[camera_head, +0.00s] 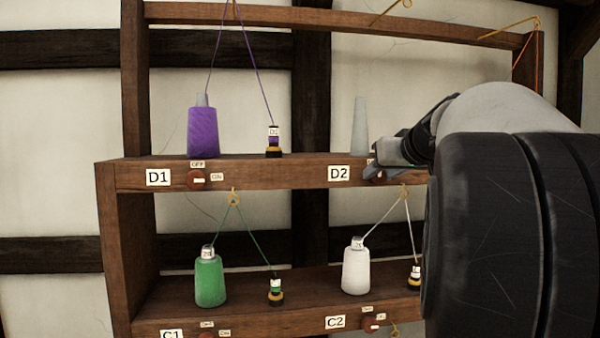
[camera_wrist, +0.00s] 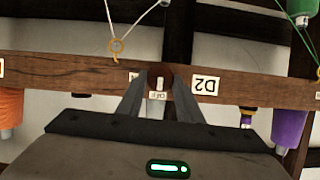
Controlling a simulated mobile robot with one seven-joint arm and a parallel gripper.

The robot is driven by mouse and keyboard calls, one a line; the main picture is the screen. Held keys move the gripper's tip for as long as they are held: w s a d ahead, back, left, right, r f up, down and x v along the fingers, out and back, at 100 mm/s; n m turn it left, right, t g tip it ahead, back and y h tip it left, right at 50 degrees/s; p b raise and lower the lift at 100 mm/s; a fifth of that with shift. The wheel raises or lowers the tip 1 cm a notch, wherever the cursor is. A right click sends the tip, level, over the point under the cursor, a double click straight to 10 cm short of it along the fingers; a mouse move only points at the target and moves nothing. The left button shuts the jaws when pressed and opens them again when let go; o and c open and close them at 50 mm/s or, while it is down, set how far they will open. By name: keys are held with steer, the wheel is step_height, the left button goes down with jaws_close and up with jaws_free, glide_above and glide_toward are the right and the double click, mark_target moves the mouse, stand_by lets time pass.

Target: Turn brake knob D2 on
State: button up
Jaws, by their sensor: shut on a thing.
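Brake knob D2 (camera_wrist: 160,72) is a round, dark reddish-brown knob on the front of the upper shelf rail, beside the D2 label (camera_head: 339,173). The wrist view is upside down. There my gripper (camera_wrist: 159,88) has its two fingers on either side of the knob, shut on it. The knob's white mark stands upright in that view, in line with the small OFF label (camera_wrist: 157,96). A second small label (camera_wrist: 134,76), partly hidden by a finger, lies to the knob's left. In the head view my gripper (camera_head: 378,165) covers most of the knob.
Knob D1 (camera_head: 196,180) is left on the same rail, under a purple spool (camera_head: 203,130). A bare grey cone (camera_head: 360,128) stands just above D2. Below are a green spool (camera_head: 210,280), a white spool (camera_head: 356,268) and knob C2 (camera_head: 370,324). Threads run through hooks.

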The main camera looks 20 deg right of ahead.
steer(key=m+y, duration=0.1)
steer(key=m+b, duration=0.1)
steer(key=m, duration=0.1)
steer(key=shift+d+f+t+y+b, duration=0.1)
steer(key=shift+d+t+y+b, duration=0.2)
steer(key=shift+d+y, duration=0.1)
steer(key=m+t+y+b, duration=0.1)
steer(key=m, duration=0.2)
steer(key=shift+s+d+f+y, duration=0.1)
steer(key=shift+y, duration=0.3)
steer(key=m, duration=0.2)
steer(key=m+t+y+b, duration=0.1)
steer(key=shift+f+m+y, duration=0.2)
steer(key=shift+m+y, duration=0.1)
steer(key=shift+m, duration=0.1)
steer(key=shift+d+f+m+t+b, duration=0.1)
steer(key=shift+m+t+b, duration=0.85)
steer(key=shift+m, duration=0.65)
steer(key=o, duration=1)
steer(key=shift+o, duration=0.2)
steer(key=shift+f, duration=0.1)
steer(key=s+d+b, duration=0.1)
steer(key=s+d, duration=0.1)
steer(key=s, duration=1.5)
steer(key=shift+d+b, duration=0.3)
steer(key=shift+b, duration=0.05)
